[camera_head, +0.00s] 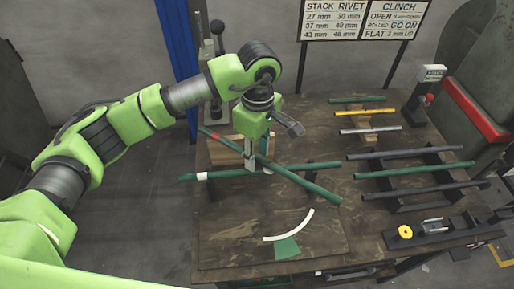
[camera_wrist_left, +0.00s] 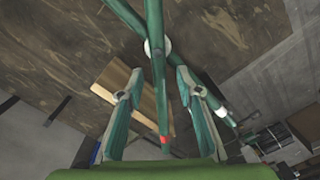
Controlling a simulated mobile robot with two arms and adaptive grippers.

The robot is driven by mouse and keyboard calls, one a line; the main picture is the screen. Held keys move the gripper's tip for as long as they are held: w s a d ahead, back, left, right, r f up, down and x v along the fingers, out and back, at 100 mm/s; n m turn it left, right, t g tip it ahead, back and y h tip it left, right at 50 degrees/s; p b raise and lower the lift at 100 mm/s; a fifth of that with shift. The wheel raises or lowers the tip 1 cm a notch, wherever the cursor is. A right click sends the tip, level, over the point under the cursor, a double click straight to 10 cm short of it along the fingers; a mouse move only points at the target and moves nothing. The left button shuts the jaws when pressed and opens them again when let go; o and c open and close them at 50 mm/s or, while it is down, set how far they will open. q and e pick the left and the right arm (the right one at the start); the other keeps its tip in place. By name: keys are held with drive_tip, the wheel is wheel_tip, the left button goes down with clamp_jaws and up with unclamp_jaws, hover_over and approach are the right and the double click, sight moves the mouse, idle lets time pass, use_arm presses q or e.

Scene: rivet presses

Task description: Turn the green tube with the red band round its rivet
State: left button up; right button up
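The green tube with the red band (camera_head: 305,183) lies crossed over a second green tube with a white band (camera_head: 312,166). Its red band is toward the upper left end. In the left wrist view the banded tube (camera_wrist_left: 159,95) runs between the fingers, and a pale round rivet (camera_wrist_left: 157,47) shows where the tubes cross. In the head view the rivet is hidden behind my gripper or too small to tell. My left gripper (camera_head: 249,168) points down near the crossing. Its fingers (camera_wrist_left: 160,82) are open, one on each side of the red-banded tube, with gaps visible. My right gripper is not in view.
A wooden block (camera_head: 222,155) stands under the tubes' left part. Racks of several tubes (camera_head: 415,170) stand right. A lever press (camera_head: 217,60) stands behind my arm.

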use_arm(q)
clamp_jaws()
drive_tip(key=shift+w+f+m+b, duration=0.15)
drive_tip(key=shift+m+b, duration=0.15)
drive_tip(key=shift+b, duration=0.3)
drive_tip(key=shift+d+m+b, duration=0.15)
drive_tip(key=shift+m+b, duration=0.25)
drive_tip(key=shift+b, duration=0.05)
drive_tip(key=shift+w+m, duration=0.1)
drive_tip(key=shift+m, duration=0.2)
drive_tip(key=shift+r, duration=0.2)
